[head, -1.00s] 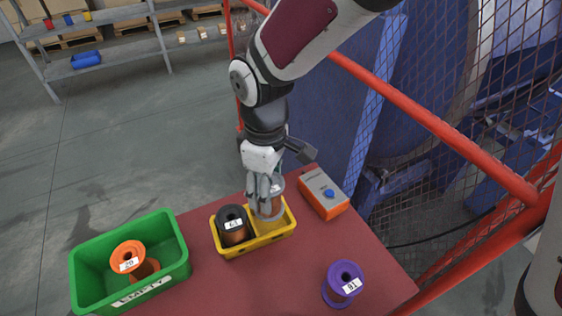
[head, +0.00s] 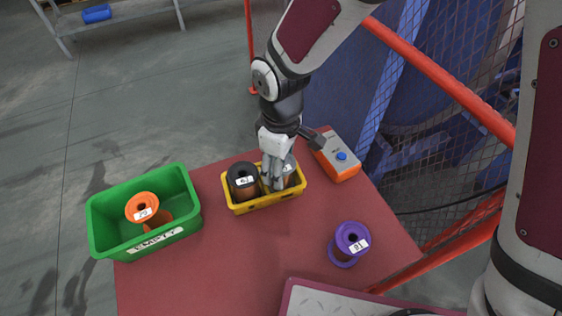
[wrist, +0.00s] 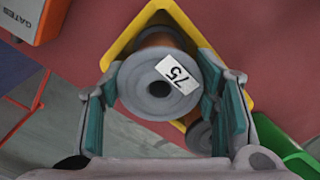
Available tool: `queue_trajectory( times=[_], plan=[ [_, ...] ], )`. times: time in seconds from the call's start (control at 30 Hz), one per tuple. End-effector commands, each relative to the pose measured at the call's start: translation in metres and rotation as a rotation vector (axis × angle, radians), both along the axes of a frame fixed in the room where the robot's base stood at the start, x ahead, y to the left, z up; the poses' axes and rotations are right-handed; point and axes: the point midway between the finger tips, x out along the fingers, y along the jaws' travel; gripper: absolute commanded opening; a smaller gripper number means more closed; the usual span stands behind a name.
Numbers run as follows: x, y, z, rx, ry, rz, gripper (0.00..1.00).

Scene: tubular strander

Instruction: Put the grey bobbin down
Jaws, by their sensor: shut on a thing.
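The grey bobbin (wrist: 152,103), labelled 75 with copper-coloured wire, is between the padded fingers of my gripper (wrist: 160,100). In the head view the grey bobbin (head: 289,166) is partly hidden behind my gripper (head: 275,180), which is shut on it. It stands about upright in the right half of the yellow tray (head: 268,201), beside a black bobbin (head: 242,178). Its lower end is hidden, so I cannot tell whether it touches the tray floor. In the wrist view the yellow tray (wrist: 122,45) surrounds it.
A green bin (head: 107,230) labelled EMPTY holds an orange bobbin (head: 143,206) at the left. A purple bobbin (head: 349,243) stands on the red table (head: 240,260) at the right. An orange-grey box with a blue button (head: 337,157) sits close behind the tray's right.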

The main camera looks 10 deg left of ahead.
Motion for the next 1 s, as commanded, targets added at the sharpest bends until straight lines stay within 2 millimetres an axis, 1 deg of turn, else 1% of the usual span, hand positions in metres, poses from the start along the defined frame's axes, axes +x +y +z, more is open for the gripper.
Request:
queue_trajectory(
  times=[0.03, 0.07, 0.1, 0.43, 0.57, 0.67, 0.9, 1.0],
  plan=[
    [0.000, 0.000, -0.001, 0.000, 0.000, 0.000, 0.60],
    [0.000, 0.000, -0.001, 0.000, 0.000, 0.000, 0.67],
    [0.000, 0.000, -0.001, 0.000, 0.000, 0.000, 0.76],
    [0.000, 0.000, 0.000, 0.000, 0.000, 0.000, 0.76],
    [0.001, 0.000, 0.009, 0.002, -0.002, 0.000, 0.76],
    [0.001, 0.000, 0.024, 0.002, -0.004, 0.000, 0.76],
    [0.001, 0.000, 0.074, 0.003, -0.005, -0.001, 0.76],
    [0.001, 0.000, 0.092, 0.002, -0.004, -0.001, 0.76]
  ],
)
